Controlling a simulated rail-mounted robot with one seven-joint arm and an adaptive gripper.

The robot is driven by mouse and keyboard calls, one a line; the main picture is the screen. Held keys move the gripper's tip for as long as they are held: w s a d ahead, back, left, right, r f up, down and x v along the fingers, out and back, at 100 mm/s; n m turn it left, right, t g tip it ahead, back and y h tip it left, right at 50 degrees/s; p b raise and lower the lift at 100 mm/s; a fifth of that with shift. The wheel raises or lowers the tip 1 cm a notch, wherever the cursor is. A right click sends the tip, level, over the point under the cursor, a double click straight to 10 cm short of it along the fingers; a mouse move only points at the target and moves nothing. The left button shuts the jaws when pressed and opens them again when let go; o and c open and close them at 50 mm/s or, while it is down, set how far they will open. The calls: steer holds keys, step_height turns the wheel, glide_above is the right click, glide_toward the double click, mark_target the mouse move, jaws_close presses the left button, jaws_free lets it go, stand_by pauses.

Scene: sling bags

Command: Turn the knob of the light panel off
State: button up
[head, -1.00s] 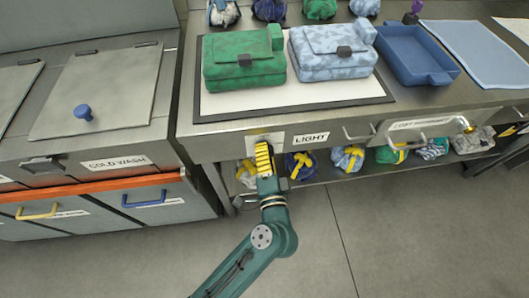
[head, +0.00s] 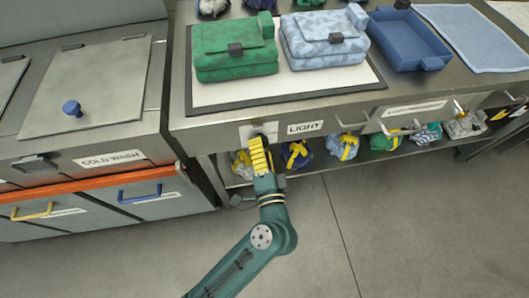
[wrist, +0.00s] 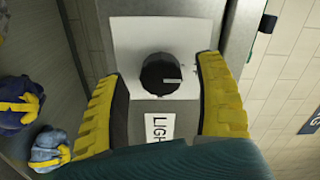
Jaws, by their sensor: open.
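The black round knob (wrist: 160,74) sits on the white plate of the light panel (wrist: 125,35) in the wrist view. A pale pointer line shows on its face, pointing to the right. In the head view, the panel plate (head: 248,132) is on the counter front, left of the LIGHT label (head: 305,128). My gripper (head: 257,142) is in front of the panel, hiding much of the knob there. In the wrist view, its two yellow fingers are apart, one on each side of the knob, with gaps and nothing held.
Above the panel, a green bag (head: 235,48) and a blue patterned bag (head: 325,38) lie on a framed white mat. A blue tray (head: 408,42) stands to their right. Below the counter, a shelf holds several tied bundles. The cold wash unit (head: 85,90) is at left.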

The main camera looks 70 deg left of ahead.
steer(key=s+d, duration=0.1)
steer(key=d, duration=0.9)
steer(key=shift+s, duration=0.2)
